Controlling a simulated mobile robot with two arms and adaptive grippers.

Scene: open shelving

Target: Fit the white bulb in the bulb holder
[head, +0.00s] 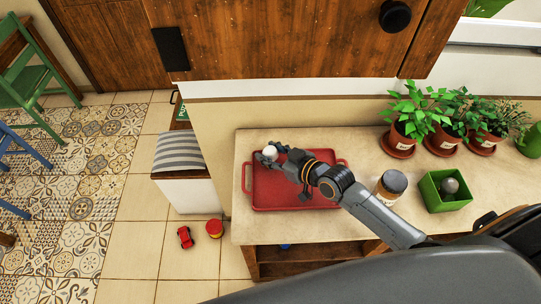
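My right gripper (272,154) reaches in from the right over the red tray (262,198) on the shelf top. Its fingers are closed around a small white round thing, which looks like the white bulb (270,152), near the tray's upper left part. The fingers hide part of the bulb. A green square box (435,203) stands at the right of the counter with a grey round bulb (449,186) in it; it may be the bulb holder, but I cannot tell for certain. My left gripper is not in view.
A jar with a pale lid (393,182) stands between the tray and the green box, close to my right arm. Potted plants (412,118) line the back right. A red toy car (185,237) and red tub (214,228) lie on the floor.

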